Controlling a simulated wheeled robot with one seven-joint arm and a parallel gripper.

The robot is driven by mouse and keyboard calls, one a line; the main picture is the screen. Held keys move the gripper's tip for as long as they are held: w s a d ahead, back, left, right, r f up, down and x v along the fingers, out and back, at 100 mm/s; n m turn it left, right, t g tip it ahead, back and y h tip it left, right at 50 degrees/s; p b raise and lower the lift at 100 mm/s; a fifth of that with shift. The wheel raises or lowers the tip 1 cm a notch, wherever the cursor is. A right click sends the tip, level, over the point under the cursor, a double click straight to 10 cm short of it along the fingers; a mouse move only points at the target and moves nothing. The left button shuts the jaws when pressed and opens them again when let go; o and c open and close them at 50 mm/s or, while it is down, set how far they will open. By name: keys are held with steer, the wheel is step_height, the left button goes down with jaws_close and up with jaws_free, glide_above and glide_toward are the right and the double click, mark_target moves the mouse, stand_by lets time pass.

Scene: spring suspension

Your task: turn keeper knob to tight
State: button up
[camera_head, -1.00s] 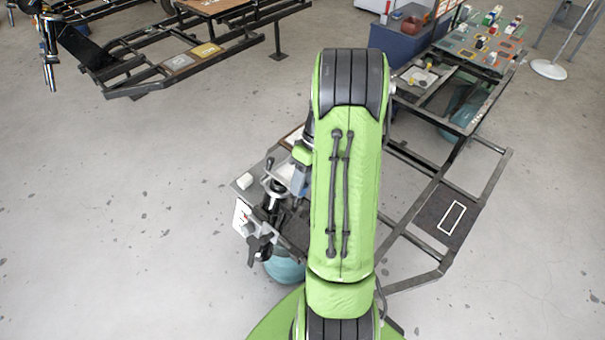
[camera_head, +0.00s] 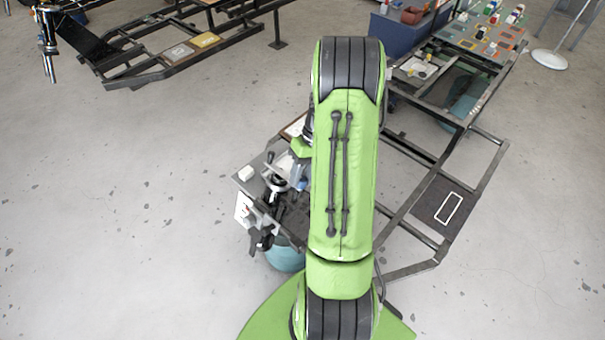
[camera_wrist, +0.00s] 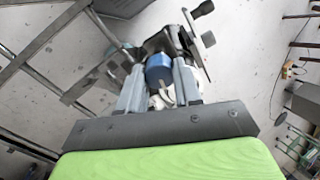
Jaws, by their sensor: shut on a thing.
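A blue cylindrical knob (camera_wrist: 159,72), which I take to be the keeper knob, sits between my gripper's two grey fingers in the wrist view. My gripper (camera_wrist: 159,82) is shut on it from both sides. Any tight mark on it cannot be read. Behind the knob is a dark clamp-like fixture (camera_wrist: 168,42) with levers. The fixture also shows in the head view (camera_head: 268,205), at the left edge of a small bench. There, my green arm hides much of the gripper and the knob.
A white block (camera_head: 246,173) and a white panel with a red mark (camera_head: 243,210) are near the fixture. A dark metal frame (camera_head: 425,225) runs along the right of my arm. Another frame (camera_head: 170,62) stands at the back left. Open floor lies left of the bench.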

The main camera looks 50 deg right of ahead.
steer(key=o, duration=1)
steer(key=shift+o, duration=0.2)
steer(key=p+v, duration=0.4)
steer(key=v, duration=1.1)
steer(key=shift+d+r, duration=0.15)
steer(key=shift+r, duration=0.2)
